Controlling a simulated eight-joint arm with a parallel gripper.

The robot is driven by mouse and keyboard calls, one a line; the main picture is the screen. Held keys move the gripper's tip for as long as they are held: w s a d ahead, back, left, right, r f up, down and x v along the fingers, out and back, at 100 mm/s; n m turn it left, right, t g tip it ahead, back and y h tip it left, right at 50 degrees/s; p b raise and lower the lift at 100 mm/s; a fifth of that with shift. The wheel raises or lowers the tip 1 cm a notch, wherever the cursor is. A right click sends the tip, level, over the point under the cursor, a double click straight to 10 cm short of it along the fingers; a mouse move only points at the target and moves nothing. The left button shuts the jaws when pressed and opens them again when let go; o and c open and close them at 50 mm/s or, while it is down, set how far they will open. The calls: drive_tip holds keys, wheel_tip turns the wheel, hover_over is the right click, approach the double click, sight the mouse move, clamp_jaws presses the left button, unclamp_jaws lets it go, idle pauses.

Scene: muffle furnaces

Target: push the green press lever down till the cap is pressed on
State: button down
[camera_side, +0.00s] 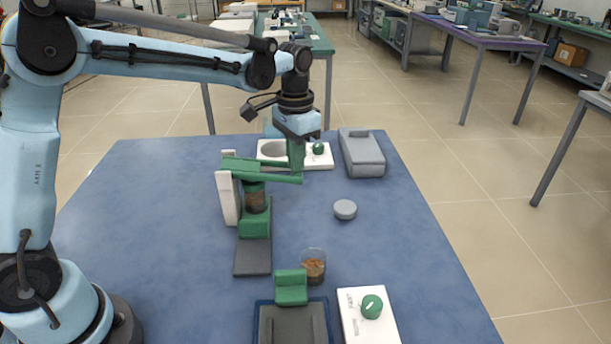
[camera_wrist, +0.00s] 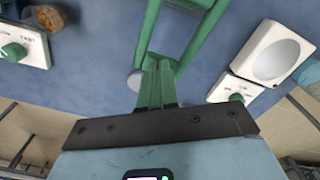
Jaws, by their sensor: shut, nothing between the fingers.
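The press stands left of the table's middle in the side view, with a white upright (camera_side: 228,198) and a dark base (camera_side: 252,260). Its green press lever (camera_side: 265,177) reaches right from the upright, nearly level. A jar with brown contents (camera_side: 255,203) stands under the lever on a green block; a green part, seemingly the cap, is at its top. Whether the cap is seated cannot be told. My gripper (camera_side: 296,172) is shut and empty, its green fingers at the lever's right end; contact is unclear. In the wrist view, the fingers (camera_wrist: 157,82) overlap the green lever bars (camera_wrist: 203,35).
A grey disc (camera_side: 345,209) lies right of the press. A glass of brown bits (camera_side: 313,270) stands in front. A white box with a green knob (camera_side: 378,325), a white unit with a round dish (camera_side: 272,149) and a grey box (camera_side: 362,155) are nearby.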

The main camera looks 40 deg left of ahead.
drive_tip(key=shift+f, duration=0.45)
idle(3.2)
drive_tip(key=shift+r, duration=0.1)
wheel_tip(320, 180, up, 10)
idle(1.5)
drive_tip(key=s+a+f+n+t, duration=0.1)
drive_tip(key=s+f+t, duration=0.2)
drive_tip(key=s, duration=0.5)
drive_tip(key=s+a+f+n+t, duration=0.1)
drive_tip(key=s+f+t, duration=0.3)
drive_tip(key=s, duration=0.4)
drive_tip(key=shift+s+f+n, duration=0.2)
drive_tip(key=shift+n, duration=0.3)
